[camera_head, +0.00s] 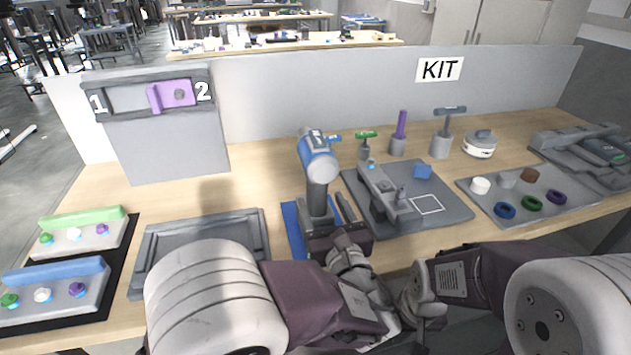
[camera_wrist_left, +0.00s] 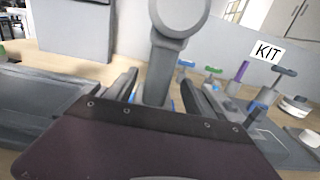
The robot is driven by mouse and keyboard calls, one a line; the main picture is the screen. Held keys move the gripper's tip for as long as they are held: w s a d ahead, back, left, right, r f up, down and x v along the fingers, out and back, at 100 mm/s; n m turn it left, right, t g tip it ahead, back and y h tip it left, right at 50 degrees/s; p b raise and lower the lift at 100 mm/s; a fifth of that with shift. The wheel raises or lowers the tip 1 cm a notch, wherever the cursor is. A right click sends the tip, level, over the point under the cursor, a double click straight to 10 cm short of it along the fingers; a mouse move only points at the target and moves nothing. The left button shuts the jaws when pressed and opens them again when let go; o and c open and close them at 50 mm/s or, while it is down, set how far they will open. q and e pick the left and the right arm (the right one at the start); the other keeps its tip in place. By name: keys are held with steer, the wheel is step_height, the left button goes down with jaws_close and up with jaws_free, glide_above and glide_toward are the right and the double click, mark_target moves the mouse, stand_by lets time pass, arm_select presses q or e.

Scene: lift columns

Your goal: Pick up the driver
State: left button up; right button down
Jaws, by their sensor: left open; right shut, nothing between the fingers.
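The driver (camera_head: 318,160) is a blue and grey power tool, standing upright with its round head on top of a dark handle. In the left wrist view the driver (camera_wrist_left: 168,60) rises straight ahead, its top cut off by the frame edge. My left gripper (camera_head: 322,215) is open low at the handle. In the left wrist view its fingers (camera_wrist_left: 160,95) stand on either side of the handle, with visible gaps. The lower end of the driver is hidden behind my gripper body. My right wrist shows at the bottom of the head view, but its gripper fingers do not.
A blue mat (camera_head: 294,228) lies under the driver. A grey plate (camera_head: 447,212) with a fixture and blue block is close on its right. An empty grey tray (camera_head: 170,240) is on the left. Small tools in holders stand behind, before a KIT panel (camera_head: 380,85).

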arm_select(q)
steer(key=x, duration=0.5)
steer(key=shift+a+b, duration=0.1)
steer(key=shift+b, duration=0.2)
steer(key=shift+r, duration=0.1)
steer(key=shift+c, duration=0.6)
jaws_close()
stand_by(0.4)
